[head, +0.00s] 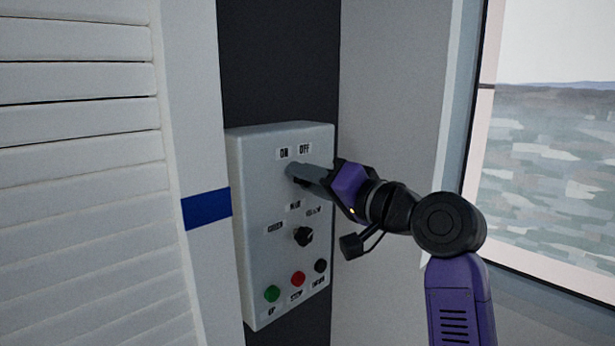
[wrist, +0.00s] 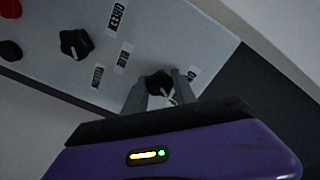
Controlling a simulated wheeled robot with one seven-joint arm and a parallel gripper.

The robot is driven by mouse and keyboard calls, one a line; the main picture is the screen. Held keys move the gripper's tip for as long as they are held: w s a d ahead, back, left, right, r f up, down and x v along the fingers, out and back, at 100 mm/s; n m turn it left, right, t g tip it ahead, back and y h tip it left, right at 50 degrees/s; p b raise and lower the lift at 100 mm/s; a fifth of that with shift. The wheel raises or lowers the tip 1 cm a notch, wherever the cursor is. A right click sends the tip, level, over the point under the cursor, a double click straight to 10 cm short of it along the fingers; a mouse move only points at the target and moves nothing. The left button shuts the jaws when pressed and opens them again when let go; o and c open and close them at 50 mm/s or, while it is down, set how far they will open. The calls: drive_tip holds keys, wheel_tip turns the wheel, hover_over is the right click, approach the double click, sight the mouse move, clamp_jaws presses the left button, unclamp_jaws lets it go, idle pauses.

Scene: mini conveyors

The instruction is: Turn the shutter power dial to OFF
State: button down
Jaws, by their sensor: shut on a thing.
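The grey control box (head: 250,200) is mounted on the dark wall strip. The shutter power dial sits at its top, under the ON and OFF labels (head: 295,152). In the head view my gripper (head: 292,171) covers the dial. The fingers are shut on the dial, one on each side. One label beside the dial is partly hidden by a finger, so I cannot tell which setting the pointer marks.
A second black dial (head: 303,236) sits lower on the box. Below it are a green button (head: 272,294), a red button (head: 298,279) and a black button (head: 320,266). A white slatted shutter (head: 80,180) stands at left. A window (head: 550,140) is at right.

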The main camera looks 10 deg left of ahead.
drive_tip(key=c, duration=1)
unclamp_jaws()
drive_tip(key=b+v, duration=0.2)
drive_tip(key=v, duration=0.5)
drive_tip(key=shift+s+d, duration=0.25)
drive_tip(key=shift+d, duration=0.1)
